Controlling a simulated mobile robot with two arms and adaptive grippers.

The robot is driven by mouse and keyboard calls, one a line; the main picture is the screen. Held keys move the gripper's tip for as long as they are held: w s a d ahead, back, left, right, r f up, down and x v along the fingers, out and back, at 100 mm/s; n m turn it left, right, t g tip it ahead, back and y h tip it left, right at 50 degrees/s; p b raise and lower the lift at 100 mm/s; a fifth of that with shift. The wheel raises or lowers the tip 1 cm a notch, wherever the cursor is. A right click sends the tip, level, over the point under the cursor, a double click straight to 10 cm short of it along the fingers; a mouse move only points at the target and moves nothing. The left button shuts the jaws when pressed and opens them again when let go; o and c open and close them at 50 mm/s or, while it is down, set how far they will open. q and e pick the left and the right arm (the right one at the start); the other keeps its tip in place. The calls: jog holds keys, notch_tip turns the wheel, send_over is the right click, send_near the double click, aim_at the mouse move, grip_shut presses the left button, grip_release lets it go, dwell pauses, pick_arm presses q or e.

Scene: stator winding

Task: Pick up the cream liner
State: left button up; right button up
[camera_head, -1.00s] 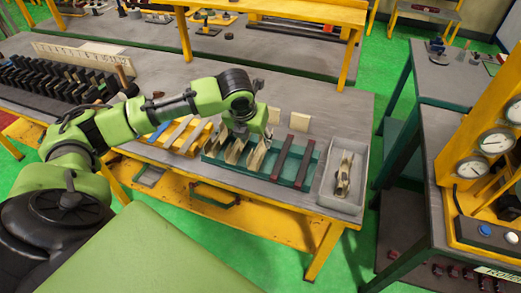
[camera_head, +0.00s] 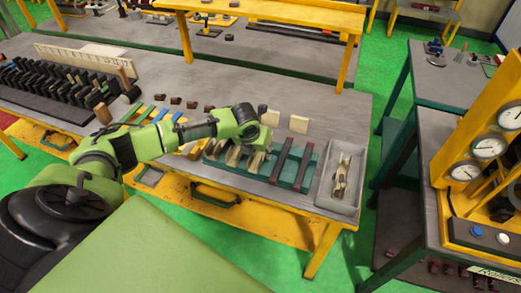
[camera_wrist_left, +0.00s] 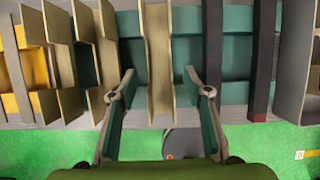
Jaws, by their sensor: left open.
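Several cream liners stand in a green rack (camera_head: 214,160) on the table. One cream liner (camera_wrist_left: 158,60) is upright between the open fingers of my left gripper (camera_wrist_left: 160,88) in the left wrist view. There is a gap on each side of it, so the fingers straddle it without visible contact. In the head view my left wrist is over the rack and hides most of the gripper. Other cream liners (camera_wrist_left: 52,60) stand left of the fingers in the wrist view. My right gripper is not in view.
Two dark bars (camera_head: 280,160) lie across the rack, right of the liners; one (camera_wrist_left: 212,50) is close to my right-hand finger in the wrist view. A grey tray (camera_head: 350,205) sits at the table's right end. Cream pieces (camera_head: 299,124) stand behind the rack.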

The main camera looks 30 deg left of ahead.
pick_arm(q)
jog(key=shift+x, duration=1.05)
jog(key=c, duration=0.9)
jog(key=shift+r, duration=0.15)
